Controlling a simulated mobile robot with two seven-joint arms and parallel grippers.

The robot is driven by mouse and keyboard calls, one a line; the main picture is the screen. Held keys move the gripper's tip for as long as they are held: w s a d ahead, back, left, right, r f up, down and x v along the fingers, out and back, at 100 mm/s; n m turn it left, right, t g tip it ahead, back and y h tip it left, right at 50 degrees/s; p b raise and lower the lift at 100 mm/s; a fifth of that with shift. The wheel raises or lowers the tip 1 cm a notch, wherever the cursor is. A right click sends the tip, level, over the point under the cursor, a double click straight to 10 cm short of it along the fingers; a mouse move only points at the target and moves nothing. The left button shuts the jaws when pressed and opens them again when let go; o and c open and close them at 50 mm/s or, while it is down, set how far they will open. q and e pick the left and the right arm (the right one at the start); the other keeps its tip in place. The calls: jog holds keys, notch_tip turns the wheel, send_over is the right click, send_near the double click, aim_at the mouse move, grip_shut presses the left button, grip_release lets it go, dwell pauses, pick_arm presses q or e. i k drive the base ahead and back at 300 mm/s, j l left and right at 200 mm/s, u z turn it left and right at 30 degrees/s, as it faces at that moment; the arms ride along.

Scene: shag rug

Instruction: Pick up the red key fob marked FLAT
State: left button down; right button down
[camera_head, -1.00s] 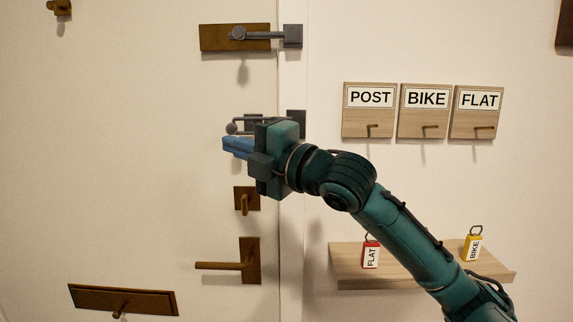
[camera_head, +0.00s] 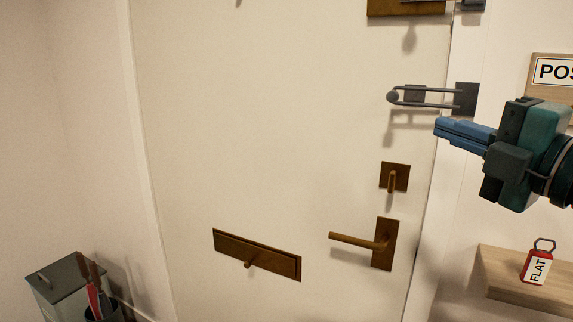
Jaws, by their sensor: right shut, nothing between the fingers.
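The red key fob marked FLAT (camera_head: 537,267) stands on the wooden shelf (camera_head: 497,270) at the lower right, its metal ring on top. My right gripper (camera_head: 440,129) comes in from the right edge, its blue fingers shut and empty. It points left at the door's edge, above and to the left of the fob and clear of it. My left gripper is not in view.
A white door (camera_head: 270,140) fills the middle, with a door guard (camera_head: 425,97), a thumb-turn (camera_head: 394,178), a lever handle (camera_head: 360,241) and a letter plate (camera_head: 257,255). The POST board (camera_head: 553,72) is cut off at right. A grey box (camera_head: 70,287) stands lower left.

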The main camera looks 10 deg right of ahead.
aim_at(538, 263)
jog(key=k, duration=1)
